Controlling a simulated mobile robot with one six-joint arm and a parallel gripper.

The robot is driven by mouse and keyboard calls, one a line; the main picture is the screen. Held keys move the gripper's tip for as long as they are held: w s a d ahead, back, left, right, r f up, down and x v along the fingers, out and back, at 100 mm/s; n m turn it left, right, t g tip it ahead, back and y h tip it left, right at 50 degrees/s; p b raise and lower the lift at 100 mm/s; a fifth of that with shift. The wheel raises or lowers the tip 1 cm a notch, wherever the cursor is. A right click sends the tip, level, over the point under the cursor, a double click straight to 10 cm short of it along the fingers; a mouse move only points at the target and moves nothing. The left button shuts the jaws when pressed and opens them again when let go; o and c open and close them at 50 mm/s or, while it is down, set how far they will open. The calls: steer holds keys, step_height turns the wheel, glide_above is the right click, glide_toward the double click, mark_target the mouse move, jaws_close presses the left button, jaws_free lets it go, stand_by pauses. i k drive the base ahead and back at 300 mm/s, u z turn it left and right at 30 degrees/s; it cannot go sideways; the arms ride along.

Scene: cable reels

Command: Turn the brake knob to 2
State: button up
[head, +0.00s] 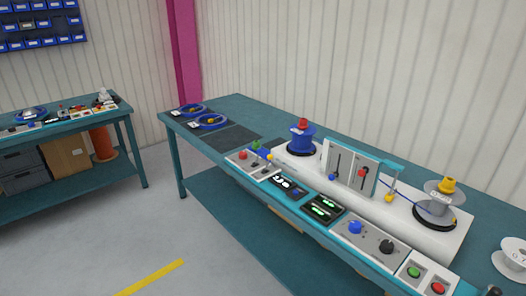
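A light panel on the front of the long teal bench carries two knobs, a blue knob (355,227) and a black knob (386,247) to its right. The markings around both are too small to read, so I cannot tell which is the brake knob or where either one points. My gripper does not show clearly in the head view. A small dark shape is cut off at the bottom right edge, and I cannot tell what it is.
Green and red buttons (426,279) sit right of the knobs, lit displays (323,209) to their left. Behind stand a slider panel (350,167), a blue reel (302,138) and a grey reel (439,203). Open floor (150,235) lies in front, left of the bench.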

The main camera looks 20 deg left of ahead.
mark_target(243, 155)
steer(key=z, duration=0.25)
steer(key=k, duration=1.05)
steer(key=u, duration=1.1)
steer(key=i, duration=1.65)
steer(key=u, duration=0.05)
